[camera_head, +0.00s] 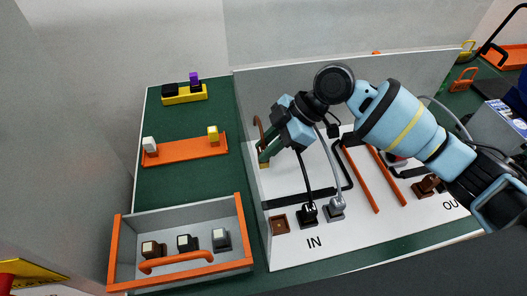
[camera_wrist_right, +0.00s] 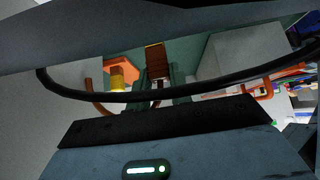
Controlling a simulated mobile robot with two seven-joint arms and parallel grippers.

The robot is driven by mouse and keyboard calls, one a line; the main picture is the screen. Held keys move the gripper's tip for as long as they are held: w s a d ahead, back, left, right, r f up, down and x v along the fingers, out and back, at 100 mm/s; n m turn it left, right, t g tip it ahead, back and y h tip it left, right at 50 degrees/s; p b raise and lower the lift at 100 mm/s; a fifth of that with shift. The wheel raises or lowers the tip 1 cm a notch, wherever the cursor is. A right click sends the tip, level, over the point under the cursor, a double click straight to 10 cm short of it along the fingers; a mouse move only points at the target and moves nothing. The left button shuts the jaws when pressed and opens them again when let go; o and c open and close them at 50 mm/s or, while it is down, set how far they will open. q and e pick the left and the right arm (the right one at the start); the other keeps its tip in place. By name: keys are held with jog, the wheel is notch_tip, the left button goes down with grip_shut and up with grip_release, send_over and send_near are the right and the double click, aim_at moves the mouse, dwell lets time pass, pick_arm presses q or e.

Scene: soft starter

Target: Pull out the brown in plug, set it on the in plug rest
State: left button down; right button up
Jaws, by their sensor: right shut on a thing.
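My right gripper (camera_head: 266,154) reaches from the right over the left part of the white IN panel (camera_head: 348,227). Its dark green fingers are shut on the brown plug, which shows between them in the right wrist view (camera_wrist_right: 156,62). In the head view the plug is mostly hidden by the gripper. A brown cable (camera_head: 258,124) curves up beside the fingers. The brown IN socket (camera_head: 279,225) looks empty, left of the black plug (camera_head: 308,216) and grey plug (camera_head: 336,208). I cannot tell which thing is the in plug rest. My left gripper is not in view.
An orange-edged drawer (camera_head: 246,232) at lower left holds brown, black and grey plugs. An orange tray (camera_head: 183,151) and a yellow tray (camera_head: 184,95) carry small blocks on the green surface. Orange rods (camera_head: 361,180) and another brown plug (camera_head: 425,185) lie right.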

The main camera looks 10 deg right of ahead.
jog(key=shift+f, duration=1.05)
dwell(0.4)
jog(key=o, duration=1)
jog(key=v, duration=0.7)
jog(key=shift+d+r+b, duration=0.25)
jog(key=shift+r+b, duration=0.05)
